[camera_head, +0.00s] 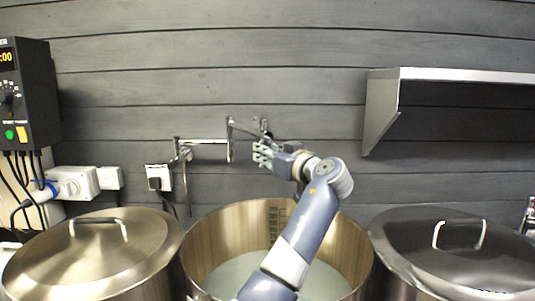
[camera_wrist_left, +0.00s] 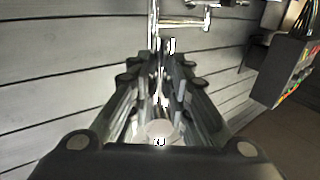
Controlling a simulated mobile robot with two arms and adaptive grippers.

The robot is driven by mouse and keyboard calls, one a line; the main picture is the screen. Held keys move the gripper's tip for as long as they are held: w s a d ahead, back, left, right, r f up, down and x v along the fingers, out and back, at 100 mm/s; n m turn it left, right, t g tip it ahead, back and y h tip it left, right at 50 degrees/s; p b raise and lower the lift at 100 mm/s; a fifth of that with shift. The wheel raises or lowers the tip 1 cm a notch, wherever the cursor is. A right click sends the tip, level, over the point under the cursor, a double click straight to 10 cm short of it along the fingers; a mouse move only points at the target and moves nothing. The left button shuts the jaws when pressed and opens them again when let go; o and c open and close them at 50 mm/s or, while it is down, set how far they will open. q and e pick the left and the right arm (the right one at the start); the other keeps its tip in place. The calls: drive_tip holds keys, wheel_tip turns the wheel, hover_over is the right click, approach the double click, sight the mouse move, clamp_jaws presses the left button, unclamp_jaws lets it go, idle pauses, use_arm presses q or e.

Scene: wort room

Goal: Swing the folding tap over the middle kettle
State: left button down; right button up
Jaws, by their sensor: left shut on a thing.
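The folding tap (camera_head: 205,141) is a chrome jointed pipe on the back wall. Its first section runs right from the wall mount to an upright joint (camera_head: 229,140); a second section goes on right toward my gripper. My left gripper (camera_head: 258,152) is shut on the tap's outer section, above the back rim of the middle kettle. In the left wrist view a chrome tube (camera_wrist_left: 155,40) runs between the fingers (camera_wrist_left: 160,75). The middle kettle (camera_head: 212,230) is open with pale liquid inside; my left arm hides part of it. My right gripper is not in view.
Kettles with closed metal lids stand left (camera_head: 95,250) and right (camera_head: 455,250). A wall shelf (camera_head: 450,75) hangs at upper right. A control box (camera_head: 28,95) with cables is at far left, and wall sockets (camera_head: 158,177) sit below the tap mount.

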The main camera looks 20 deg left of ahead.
use_arm(q)
drive_tip(key=shift+a+r, duration=0.2)
drive_tip(key=shift+r, duration=0.2)
drive_tip(key=c, duration=1.8)
unclamp_jaws()
drive_tip(key=o, duration=0.3)
drive_tip(key=shift+a+f, duration=0.15)
drive_tip(key=shift+a, duration=0.05)
drive_tip(key=shift+w+a+f, duration=0.1)
drive_tip(key=shift+a+f, duration=0.1)
drive_tip(key=shift+d, duration=0.35)
drive_tip(key=v, duration=0.7)
drive_tip(key=shift+a, duration=0.1)
